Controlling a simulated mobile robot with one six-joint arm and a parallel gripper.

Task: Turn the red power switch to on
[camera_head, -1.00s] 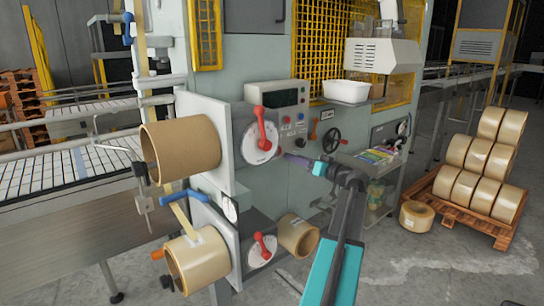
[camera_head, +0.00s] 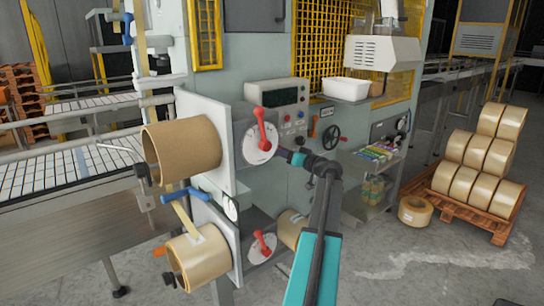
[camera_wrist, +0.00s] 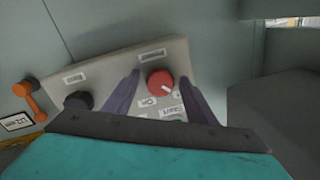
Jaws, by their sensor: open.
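The red power switch (camera_wrist: 160,82) is a round red knob on a pale panel in the wrist view. Its white mark points to the lower right, and an "On" label sits at its lower left. My gripper (camera_wrist: 160,77) is open, with one dark finger on each side of the knob in this view. I cannot tell whether the fingers touch it. In the head view my gripper (camera_head: 288,155) is at the machine front, below the small control panel. I cannot single out the switch there.
A black knob (camera_wrist: 79,101) and an orange lever (camera_wrist: 28,101) lie left of the switch. A dial with a red handle (camera_head: 262,128) is close to my gripper. A black handwheel (camera_head: 331,137) is to its right. Tape rolls (camera_head: 478,165) stand on a pallet at right.

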